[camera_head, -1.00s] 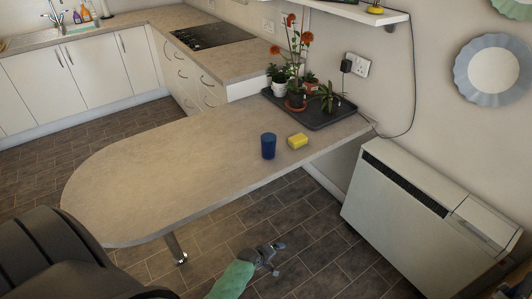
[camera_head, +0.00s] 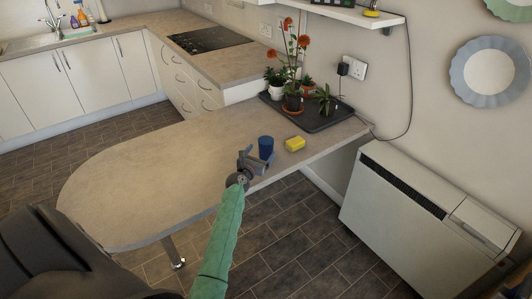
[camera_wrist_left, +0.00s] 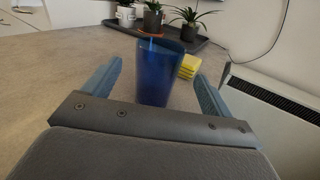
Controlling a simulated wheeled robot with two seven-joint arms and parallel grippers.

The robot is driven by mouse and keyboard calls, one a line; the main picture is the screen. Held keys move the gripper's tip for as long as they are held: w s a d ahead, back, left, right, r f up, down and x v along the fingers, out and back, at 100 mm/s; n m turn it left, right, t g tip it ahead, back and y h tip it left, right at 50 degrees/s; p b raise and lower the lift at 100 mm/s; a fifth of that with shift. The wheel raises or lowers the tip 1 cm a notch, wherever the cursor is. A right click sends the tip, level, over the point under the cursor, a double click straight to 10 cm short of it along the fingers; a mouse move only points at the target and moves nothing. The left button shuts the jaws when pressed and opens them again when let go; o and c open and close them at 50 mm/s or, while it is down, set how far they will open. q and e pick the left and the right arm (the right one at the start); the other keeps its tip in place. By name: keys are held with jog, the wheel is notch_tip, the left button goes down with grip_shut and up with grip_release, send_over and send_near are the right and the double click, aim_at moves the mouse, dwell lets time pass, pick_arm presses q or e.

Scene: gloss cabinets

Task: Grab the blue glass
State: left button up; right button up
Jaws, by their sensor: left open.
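The blue glass (camera_head: 265,147) stands upright on the beige peninsula counter (camera_head: 150,185), near its right edge. My left gripper (camera_head: 256,159) is at the counter edge, just in front of the glass, and overlaps its lower part in the head view. In the left wrist view the glass (camera_wrist_left: 157,72) shows between the two blue fingers of the open left gripper (camera_wrist_left: 158,88), at or just beyond their tips. I cannot tell whether the fingers touch it. My right gripper is not in view.
A yellow sponge (camera_head: 295,143) lies just right of the glass. A dark tray (camera_head: 335,119) with several potted plants stands behind. A white heater (camera_head: 425,205) is against the wall at right. The counter left of the glass is clear.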

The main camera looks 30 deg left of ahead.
aim_at(262, 149)
pick_arm(q)
jog(key=shift+w+a+r, duration=0.15)
jog(key=shift+w+a, duration=0.05)
jog(key=shift+w, duration=0.2)
jog(key=shift+w+a+p, duration=0.15)
jog(key=shift+w+p, duration=0.15)
jog(key=shift+w, duration=1.1)
jog(key=w, duration=0.2)
jog(key=w+p, duration=0.1)
jog(key=shift+a, duration=0.25)
jog(key=shift+w+a, duration=0.1)
jog(key=shift+w, duration=0.45)
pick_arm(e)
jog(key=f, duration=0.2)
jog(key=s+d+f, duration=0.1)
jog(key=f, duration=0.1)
pick_arm(q)
jog(key=c, duration=1)
jog(key=shift+c, duration=0.9)
